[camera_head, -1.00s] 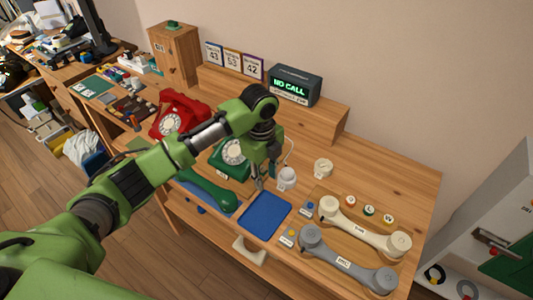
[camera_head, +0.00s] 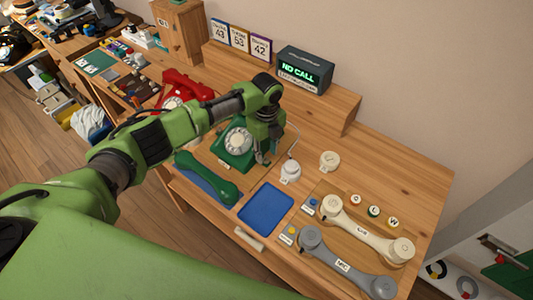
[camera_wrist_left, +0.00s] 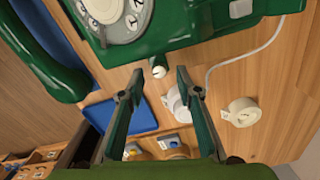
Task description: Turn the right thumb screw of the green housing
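The green housing (camera_head: 233,149) is a dial phone on the wooden desk; it also shows at the top of the left wrist view (camera_wrist_left: 180,22). A small thumb screw (camera_wrist_left: 158,68) with a pale end sticks out from the housing's side in the wrist view. My left gripper (camera_head: 264,160) is at the right side of the housing. In the wrist view my left gripper (camera_wrist_left: 159,80) is open, with its fingertips on either side of the screw and a gap to each. In the head view the screw is hidden or too small to tell. My right gripper is not in view.
A green handset (camera_head: 207,178) lies in front of the housing. A blue mat (camera_head: 266,209), a white round piece with a cord (camera_head: 290,172) and a cream ring (camera_head: 329,161) are nearby. A red phone (camera_head: 183,91) stands left, and cream (camera_head: 365,232) and grey (camera_head: 344,266) handsets lie right.

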